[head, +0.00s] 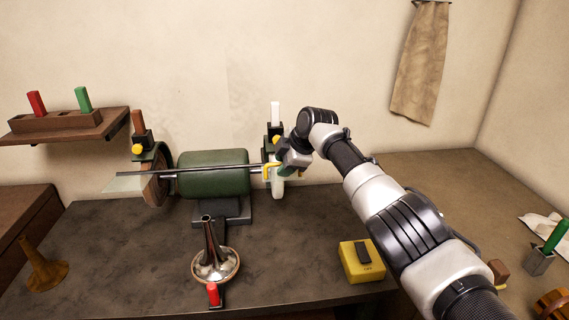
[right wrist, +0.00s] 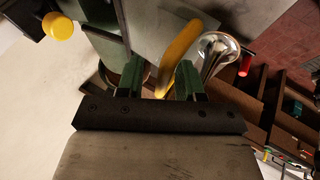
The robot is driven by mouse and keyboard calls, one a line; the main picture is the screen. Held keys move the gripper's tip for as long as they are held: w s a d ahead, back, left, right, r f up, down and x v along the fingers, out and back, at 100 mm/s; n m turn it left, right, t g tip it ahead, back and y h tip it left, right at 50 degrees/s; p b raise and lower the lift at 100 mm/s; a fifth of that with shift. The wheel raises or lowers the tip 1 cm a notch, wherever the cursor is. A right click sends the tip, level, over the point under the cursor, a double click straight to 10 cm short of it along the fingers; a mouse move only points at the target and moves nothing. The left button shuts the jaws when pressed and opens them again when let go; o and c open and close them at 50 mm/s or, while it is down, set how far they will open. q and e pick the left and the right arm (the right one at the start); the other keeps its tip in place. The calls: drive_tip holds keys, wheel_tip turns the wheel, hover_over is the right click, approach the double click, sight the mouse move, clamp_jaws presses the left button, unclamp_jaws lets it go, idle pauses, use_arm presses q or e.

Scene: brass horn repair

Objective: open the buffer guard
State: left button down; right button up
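The buffer has a green motor (head: 212,173) on the workbench, a brown wheel (head: 156,186) at its left end and a white wheel (head: 278,188) at its right end. A long dark bar (head: 200,170) runs across its front, with a pale clear panel (head: 125,183) at the left; I take this for the guard. A yellow handle (head: 267,171) is at the bar's right end. My right gripper (head: 284,166) is at this handle. In the right wrist view the yellow handle (right wrist: 180,50) passes between the open green fingers (right wrist: 160,82), with a gap on the left side. My left gripper is out of view.
A yellow switch box (head: 362,262) is at the bench's front right. Another horn piece (head: 42,266) stands at left. A wall shelf (head: 70,128) holds red and green blocks.

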drive_tip(key=shift+s+d+r+b, duration=0.2)
drive_tip(key=shift+r+b, duration=0.1)
drive_tip(key=shift+b, duration=0.1)
drive_tip(key=b+v, duration=0.3)
drive_tip(key=v, duration=0.6)
drive_tip(key=shift+r+b, duration=0.35)
drive_tip(key=shift+s+d, duration=0.1)
drive_tip(key=shift+d, duration=0.05)
